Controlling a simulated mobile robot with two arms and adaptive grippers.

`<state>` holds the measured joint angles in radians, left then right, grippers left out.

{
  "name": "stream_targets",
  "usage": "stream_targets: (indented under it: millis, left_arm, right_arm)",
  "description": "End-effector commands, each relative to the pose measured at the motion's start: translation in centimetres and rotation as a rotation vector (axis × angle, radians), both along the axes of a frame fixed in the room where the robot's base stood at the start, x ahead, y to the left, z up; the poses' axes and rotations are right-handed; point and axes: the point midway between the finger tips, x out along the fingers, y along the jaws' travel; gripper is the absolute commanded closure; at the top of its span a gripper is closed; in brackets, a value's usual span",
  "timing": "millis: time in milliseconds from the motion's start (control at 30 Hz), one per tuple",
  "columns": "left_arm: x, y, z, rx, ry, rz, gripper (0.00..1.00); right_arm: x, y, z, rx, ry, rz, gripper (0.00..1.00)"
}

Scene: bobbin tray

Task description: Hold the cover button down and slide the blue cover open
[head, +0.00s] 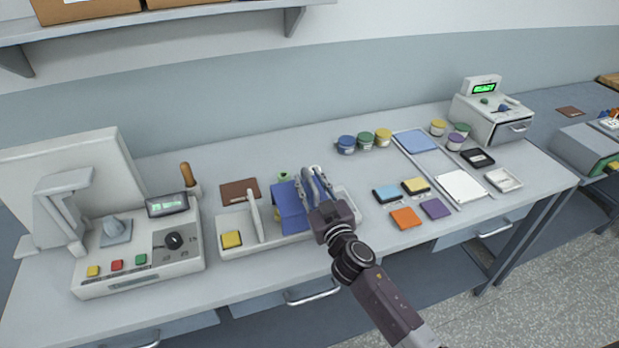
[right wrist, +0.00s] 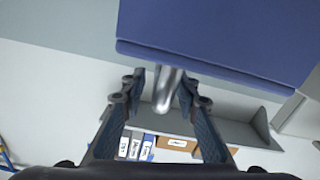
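The blue cover (head: 287,209) stands tilted over the middle of the white tray (head: 262,247). Its flat blue face also fills the top of the right wrist view (right wrist: 215,35). My right gripper (head: 316,183) is at the cover's right side. In the right wrist view its two fingers (right wrist: 163,85) stand apart on either side of a rounded metal knob (right wrist: 166,92) below the cover's edge, with a gap on the left. A small green thing (head: 283,177) shows behind the cover; I cannot tell whether it is the cover button. My left gripper is out of view.
A yellow block (head: 231,239) and a white upright piece (head: 254,216) are at the tray's left end. A machine with buttons (head: 140,260) stands left. Colored pads (head: 405,218) lie right of my gripper, lidded jars (head: 365,141) behind. The table's front is clear.

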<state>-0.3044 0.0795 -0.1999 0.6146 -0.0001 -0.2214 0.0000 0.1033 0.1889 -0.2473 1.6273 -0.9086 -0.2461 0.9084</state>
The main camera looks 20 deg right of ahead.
Motion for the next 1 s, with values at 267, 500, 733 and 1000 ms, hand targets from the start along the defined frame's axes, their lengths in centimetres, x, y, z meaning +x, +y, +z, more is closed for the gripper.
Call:
stream_targets:
  millis: [267,500,733,1000]
  left_arm:
    - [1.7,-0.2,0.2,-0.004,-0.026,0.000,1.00]
    - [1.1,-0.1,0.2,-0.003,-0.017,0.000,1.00]
    - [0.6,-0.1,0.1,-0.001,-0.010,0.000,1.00]
    - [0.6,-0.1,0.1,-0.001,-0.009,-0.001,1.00]
  right_arm:
    - [0.4,0.1,0.0,0.001,0.000,0.001,0.71]
    - [0.4,0.0,0.0,0.001,0.000,0.001,0.91]
    - [0.4,0.0,0.0,0.001,0.001,0.001,1.00]
    - [0.4,-0.6,-0.1,-0.001,0.002,0.000,1.00]
